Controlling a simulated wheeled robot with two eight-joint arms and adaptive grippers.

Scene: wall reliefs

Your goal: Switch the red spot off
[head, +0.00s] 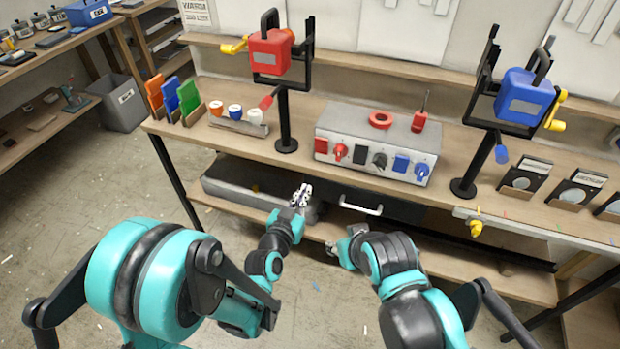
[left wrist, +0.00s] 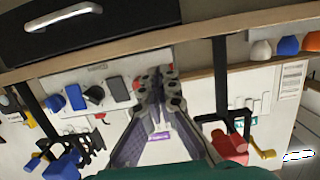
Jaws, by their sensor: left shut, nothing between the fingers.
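The red spot (head: 271,52) is a red lamp in a black yoke on a stand at the back left of the bench. The blue spot (head: 525,97) stands at the right. Between them is a grey control box (head: 347,123) with a red switch (head: 321,146), a red knob (head: 340,150), and black and blue switches and knobs. My left gripper (head: 301,194) is shut and empty, in front of and below the box. In the left wrist view its fingers (left wrist: 157,80) hide the box's red controls. My right gripper (head: 338,246) is low by the lower shelf; its fingers are unclear.
A red ring (head: 381,120) and a red-handled tool (head: 419,121) are on the box top. Coloured cards (head: 172,96) and a rack of small pots (head: 237,122) stand left of the red spot's stand. A drawer with a white handle (head: 361,209) is under the bench top.

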